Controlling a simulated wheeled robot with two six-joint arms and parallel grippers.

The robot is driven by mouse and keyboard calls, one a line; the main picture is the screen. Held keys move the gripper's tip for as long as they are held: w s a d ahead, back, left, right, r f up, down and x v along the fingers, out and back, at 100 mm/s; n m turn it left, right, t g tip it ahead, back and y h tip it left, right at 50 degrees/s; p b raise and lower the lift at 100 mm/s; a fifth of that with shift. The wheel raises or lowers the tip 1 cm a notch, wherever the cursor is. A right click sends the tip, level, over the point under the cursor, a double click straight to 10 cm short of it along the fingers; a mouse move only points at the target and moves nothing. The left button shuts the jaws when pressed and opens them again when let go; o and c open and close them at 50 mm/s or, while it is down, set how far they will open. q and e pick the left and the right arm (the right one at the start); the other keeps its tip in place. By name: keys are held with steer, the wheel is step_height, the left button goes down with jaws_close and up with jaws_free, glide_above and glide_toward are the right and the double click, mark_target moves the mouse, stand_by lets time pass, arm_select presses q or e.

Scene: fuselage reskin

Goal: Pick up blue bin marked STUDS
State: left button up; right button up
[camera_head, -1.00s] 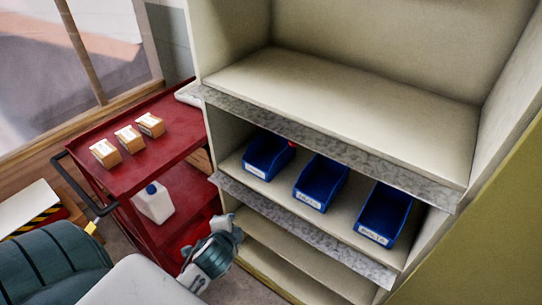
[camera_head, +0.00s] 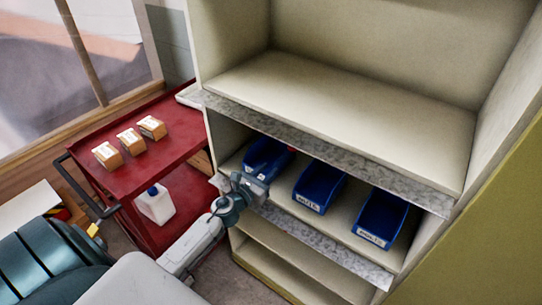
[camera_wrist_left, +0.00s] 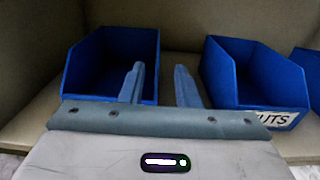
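Three open blue bins stand in a row on the middle shelf. The middle bin (camera_head: 319,187) and right bin (camera_head: 382,218) have white labels too small to read in the head view. In the left wrist view, my left gripper (camera_wrist_left: 160,75) is open and empty. One finger is in front of the left bin (camera_wrist_left: 85,62), the other by the gap beside it. The bin to the right (camera_wrist_left: 250,80) has a partly hidden label ending in "UTS". My right gripper is out of view.
The shelf unit's upper board (camera_head: 340,115) overhangs the bins, and a grey metal edge (camera_head: 310,232) runs below them. A red cart (camera_head: 118,180) with several small boxes and a white jug (camera_head: 155,204) stands at left.

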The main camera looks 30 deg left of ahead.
arm_select(q)
glide_above(277, 176)
steer(key=shift+w+a+f, duration=0.1)
steer(key=shift+w+f, duration=0.05)
steer(key=shift+f, duration=0.3)
steer(key=shift+r, duration=0.1)
jaws_close()
